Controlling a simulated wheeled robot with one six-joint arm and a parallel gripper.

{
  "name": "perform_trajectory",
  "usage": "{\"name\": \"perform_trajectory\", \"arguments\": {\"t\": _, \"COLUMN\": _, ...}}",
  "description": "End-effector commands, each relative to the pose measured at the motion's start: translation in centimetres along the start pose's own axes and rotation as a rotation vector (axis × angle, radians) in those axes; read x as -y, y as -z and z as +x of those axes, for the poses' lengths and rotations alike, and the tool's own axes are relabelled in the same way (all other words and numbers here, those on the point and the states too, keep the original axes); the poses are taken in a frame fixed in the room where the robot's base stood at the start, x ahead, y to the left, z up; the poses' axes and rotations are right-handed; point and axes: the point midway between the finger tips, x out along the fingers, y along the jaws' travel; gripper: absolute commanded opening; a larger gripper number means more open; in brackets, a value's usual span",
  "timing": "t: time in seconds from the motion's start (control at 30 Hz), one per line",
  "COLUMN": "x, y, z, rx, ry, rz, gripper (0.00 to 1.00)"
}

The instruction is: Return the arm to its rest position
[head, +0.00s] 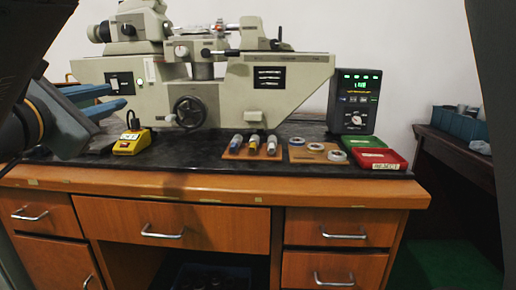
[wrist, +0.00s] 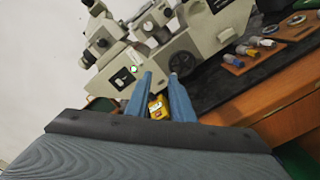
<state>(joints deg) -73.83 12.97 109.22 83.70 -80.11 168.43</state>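My gripper (head: 107,97) is at the left of the head view, raised above the left end of the bench. Its two blue fingers are apart with nothing between them. In the wrist view the gripper (wrist: 162,82) points toward the bench, and a yellow box (wrist: 156,106) shows beyond the gap between the fingers. In the head view the yellow box (head: 131,142) sits on the dark bench top, below and right of the fingertips. My arm enters from the left edge of the head view.
A large measuring machine (head: 205,75) stands on the bench (head: 200,187). Ring board (head: 316,152), plug gauge board (head: 252,147), green tray (head: 362,141), red tray (head: 380,160) and display box (head: 354,100) stand to the right. Space in front of the bench is clear.

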Motion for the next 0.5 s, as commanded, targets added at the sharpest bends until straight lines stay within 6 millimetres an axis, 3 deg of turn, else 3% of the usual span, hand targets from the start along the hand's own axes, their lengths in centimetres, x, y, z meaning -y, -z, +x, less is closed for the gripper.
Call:
{"name": "perform_trajectory", "arguments": {"t": 0.27, "x": 0.3, "y": 1.2, "z": 1.6, "rx": -0.057, "ry": -0.057, "rz": -0.164, "gripper": 0.21}}
{"name": "perform_trajectory", "arguments": {"t": 0.5, "x": 0.7, "y": 3.3, "z": 2.9, "rx": -0.135, "ry": -0.156, "rz": -0.410, "gripper": 0.21}}
